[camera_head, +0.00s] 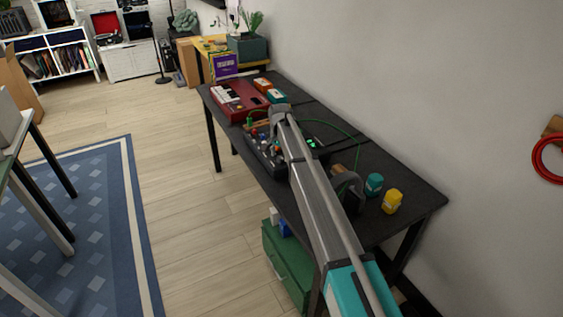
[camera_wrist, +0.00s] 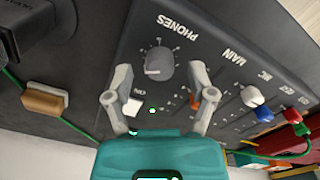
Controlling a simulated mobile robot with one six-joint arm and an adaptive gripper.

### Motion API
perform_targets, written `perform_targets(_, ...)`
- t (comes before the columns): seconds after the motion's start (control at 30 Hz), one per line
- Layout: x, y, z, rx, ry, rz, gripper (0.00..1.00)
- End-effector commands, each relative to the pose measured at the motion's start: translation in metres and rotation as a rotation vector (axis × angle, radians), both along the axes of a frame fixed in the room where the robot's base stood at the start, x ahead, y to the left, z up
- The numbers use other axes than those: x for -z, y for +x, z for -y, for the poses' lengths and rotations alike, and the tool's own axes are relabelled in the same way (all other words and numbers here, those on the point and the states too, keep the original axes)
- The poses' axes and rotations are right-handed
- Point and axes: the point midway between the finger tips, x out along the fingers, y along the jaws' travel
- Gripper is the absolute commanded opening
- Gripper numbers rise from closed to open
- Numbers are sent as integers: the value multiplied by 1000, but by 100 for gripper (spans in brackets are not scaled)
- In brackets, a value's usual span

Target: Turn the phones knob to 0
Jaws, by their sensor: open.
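The phones knob (camera_wrist: 160,62) is a grey round dial on the dark mixer panel (camera_wrist: 208,55), below the upside-down PHONES label in the wrist view. A pale mark shows on its lower edge, and a ring of small numerals surrounds it. My gripper (camera_wrist: 160,73) is open, with one finger on each side of the knob in the picture. No contact is visible, and I cannot tell how far the tips are from the panel. In the head view the mixer (camera_head: 264,156) lies on the black table, partly behind my arm, and the knob cannot be made out.
A white ON switch (camera_wrist: 132,106) and a green light sit near my left finger. A red keyboard (camera_head: 240,99) stands behind the mixer; teal (camera_head: 374,184) and yellow (camera_head: 392,201) containers stand nearer.

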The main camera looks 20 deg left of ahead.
Motion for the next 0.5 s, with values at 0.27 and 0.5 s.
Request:
perform_targets(0.27, 9, 0, 0, 0, 0, 0, 71)
perform_targets(0.5, 8, 0, 0, 0, 0, 0, 71)
